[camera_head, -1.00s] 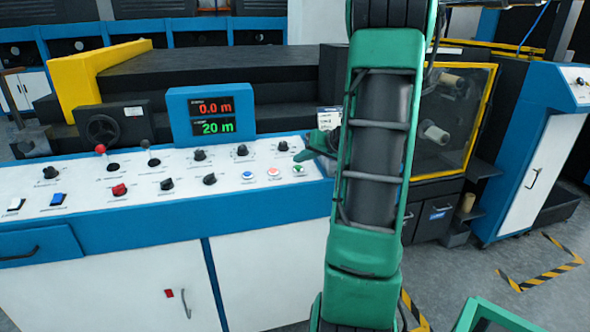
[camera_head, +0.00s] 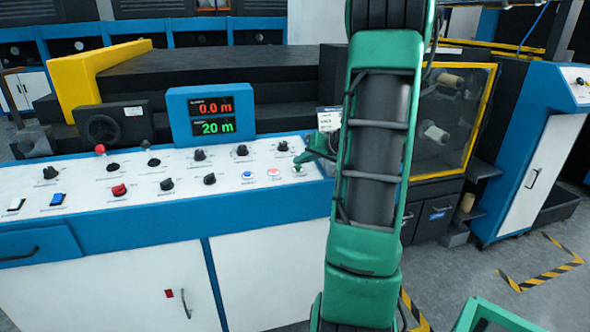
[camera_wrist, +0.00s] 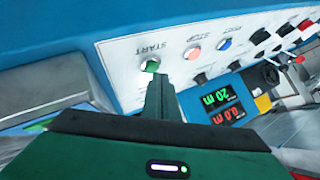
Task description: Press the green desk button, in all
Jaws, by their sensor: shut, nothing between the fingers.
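The green START button (camera_wrist: 151,66) is on the white control panel, at the end of a row with a red STOP button (camera_wrist: 192,53) and a blue button (camera_wrist: 224,43). In the head view the green button (camera_head: 298,168) is at the panel's right end. My gripper (camera_wrist: 155,80) is shut and empty, with its fingertips right at the green button and partly covering it in the wrist view. In the head view my gripper (camera_head: 301,159) is just above the button. I cannot tell whether the tips touch it.
A blue display (camera_head: 211,115) reads 0.0 m in red and 20 m in green. Several black knobs, a red knob (camera_head: 119,190) and rocker switches sit on the panel left of the buttons. A yellow-framed machine (camera_head: 447,120) stands to the right, behind my arm.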

